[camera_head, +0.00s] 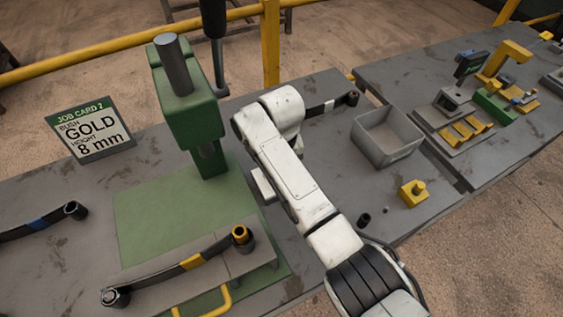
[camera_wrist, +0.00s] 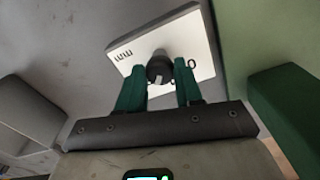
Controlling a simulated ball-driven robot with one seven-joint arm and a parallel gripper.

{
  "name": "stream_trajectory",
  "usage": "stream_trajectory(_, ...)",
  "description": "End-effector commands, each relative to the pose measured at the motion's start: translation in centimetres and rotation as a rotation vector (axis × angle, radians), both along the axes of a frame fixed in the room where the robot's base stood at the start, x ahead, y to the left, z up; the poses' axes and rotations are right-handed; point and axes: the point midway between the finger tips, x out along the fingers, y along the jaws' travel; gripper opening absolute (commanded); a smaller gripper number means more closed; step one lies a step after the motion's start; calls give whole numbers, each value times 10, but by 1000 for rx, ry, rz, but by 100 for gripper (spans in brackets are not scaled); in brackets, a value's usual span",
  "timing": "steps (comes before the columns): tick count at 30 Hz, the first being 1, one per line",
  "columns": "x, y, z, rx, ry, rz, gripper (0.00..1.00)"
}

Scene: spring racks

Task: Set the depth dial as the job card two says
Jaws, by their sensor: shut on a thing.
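Job card 2 (camera_head: 91,130) stands at the left of the bench in the head view and reads bush GOLD, height 8 mm. In the wrist view, a white dial plate (camera_wrist: 198,42) shows the letters "mm" and a "0". A dark round knob (camera_wrist: 159,66) sits in front of it. My gripper (camera_wrist: 160,82) has its two green fingers shut on the knob, one on each side. The rest of the scale and the knob's setting cannot be read. In the head view my arm hides the dial and the gripper.
A green press (camera_head: 188,105) stands left of my arm. A leaf spring with a gold bush (camera_head: 240,234) lies on a fixture in front of it. A grey bin (camera_head: 386,137) and a yellow block (camera_head: 413,193) are to the right. A second bench (camera_head: 500,70) is farther right.

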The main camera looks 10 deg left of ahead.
Motion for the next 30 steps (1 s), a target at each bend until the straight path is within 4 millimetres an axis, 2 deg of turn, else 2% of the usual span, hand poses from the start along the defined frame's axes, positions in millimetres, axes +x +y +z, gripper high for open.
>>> stream_trajectory(12,1,1,2,2,-4,-172,5)
stream_trajectory(28,1,1,1,2,-5,-192,5)
stream_trajectory(29,1,1,1,2,-5,-191,38)
stream_trajectory(30,1,1,1,2,-5,-191,42)
